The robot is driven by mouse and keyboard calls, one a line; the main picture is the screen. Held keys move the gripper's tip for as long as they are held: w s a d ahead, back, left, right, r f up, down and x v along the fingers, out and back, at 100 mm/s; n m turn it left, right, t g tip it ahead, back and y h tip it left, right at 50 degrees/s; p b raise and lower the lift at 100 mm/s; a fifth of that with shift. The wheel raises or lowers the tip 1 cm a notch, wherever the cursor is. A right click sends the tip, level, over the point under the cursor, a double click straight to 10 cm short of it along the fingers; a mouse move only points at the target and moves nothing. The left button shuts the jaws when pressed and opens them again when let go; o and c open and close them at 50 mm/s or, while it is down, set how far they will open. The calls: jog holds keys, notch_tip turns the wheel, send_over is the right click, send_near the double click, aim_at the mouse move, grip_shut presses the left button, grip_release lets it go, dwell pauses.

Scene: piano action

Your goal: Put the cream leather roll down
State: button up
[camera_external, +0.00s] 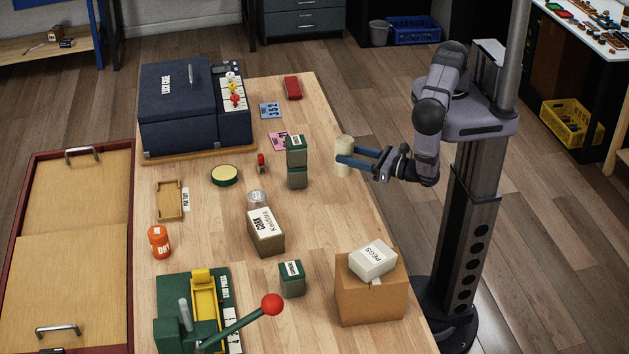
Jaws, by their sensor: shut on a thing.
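The cream leather roll (345,145) is a pale upright cylinder near the right edge of the table. My gripper (352,160) has its dark blue fingers shut on the roll, coming in from the right. The fingers cover part of the roll's middle. The roll appears to be held up near the table's right edge, and I cannot tell whether its bottom is above the tabletop or beyond its edge. The wooden table (320,215) shows bare wood to the left of and below the roll.
Stacked green boxes (297,172) stand just left of the roll. A cardboard box (370,292) with a white pegs box (372,260) on top stands at the near right. A cork box (266,235), a green press (200,315) and a dark blue case (185,105) also occupy the table.

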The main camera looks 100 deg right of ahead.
aim_at(351, 141)
jog(key=shift+r+p, duration=1.4)
jog(key=shift+r, duration=0.9)
